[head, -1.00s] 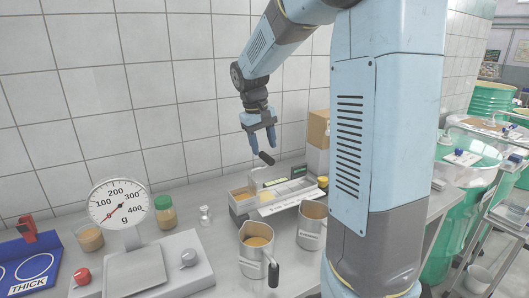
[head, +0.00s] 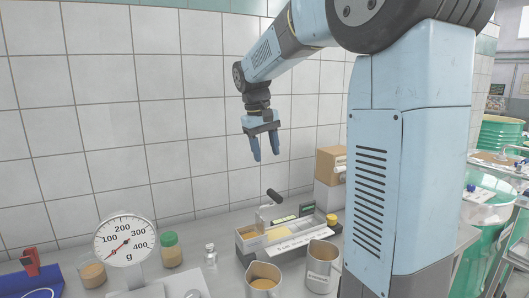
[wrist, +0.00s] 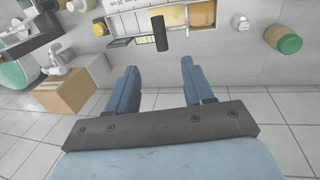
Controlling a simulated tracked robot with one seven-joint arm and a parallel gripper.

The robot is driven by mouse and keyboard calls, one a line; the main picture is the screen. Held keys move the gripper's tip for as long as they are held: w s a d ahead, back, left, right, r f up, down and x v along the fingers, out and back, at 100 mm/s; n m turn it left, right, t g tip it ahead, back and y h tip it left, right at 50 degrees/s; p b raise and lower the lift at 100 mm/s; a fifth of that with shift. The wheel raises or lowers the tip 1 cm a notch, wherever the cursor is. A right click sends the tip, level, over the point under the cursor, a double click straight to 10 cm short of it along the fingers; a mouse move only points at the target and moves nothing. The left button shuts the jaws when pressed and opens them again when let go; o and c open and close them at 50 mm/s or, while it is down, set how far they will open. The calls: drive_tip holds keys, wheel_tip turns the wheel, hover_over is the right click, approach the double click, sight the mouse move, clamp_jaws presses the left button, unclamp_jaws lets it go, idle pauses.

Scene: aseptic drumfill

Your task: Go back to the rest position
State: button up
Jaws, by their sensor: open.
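My gripper (head: 265,150) hangs with its fingers pointing down in the head view, in the air in front of the tiled wall and above the sorting tray. Its two blue fingers are apart with nothing between them. In the wrist view the gripper (wrist: 160,88) also shows open and empty. A black-handled scoop (head: 273,196) stands in the tray (head: 285,243) below the gripper, apart from it. Its black handle also shows in the wrist view (wrist: 159,34).
A dial scale (head: 125,240), a green-lidded jar (head: 171,250) and a small metal weight (head: 210,255) stand left of the tray. Two metal jugs, one with brown contents (head: 263,280) and one beside it (head: 320,265), stand in front. A cardboard box (head: 330,165) is behind right. The air around my gripper is clear.

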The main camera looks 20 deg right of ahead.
drive_tip(key=s+a+f+t+y, duration=0.1)
drive_tip(key=s+f+t, duration=0.1)
drive_tip(key=s, duration=1.1)
drive_tip(key=s+a+f+m+t+y, duration=0.1)
drive_tip(key=s+a+f+t, duration=0.1)
drive_tip(key=s, duration=1)
drive_tip(key=shift+s+f+t, duration=0.35)
drive_tip(key=shift+f+t, duration=0.2)
drive_tip(key=shift+t, duration=0.15)
drive_tip(key=shift+d, duration=0.1)
drive_tip(key=shift+c, duration=0.3)
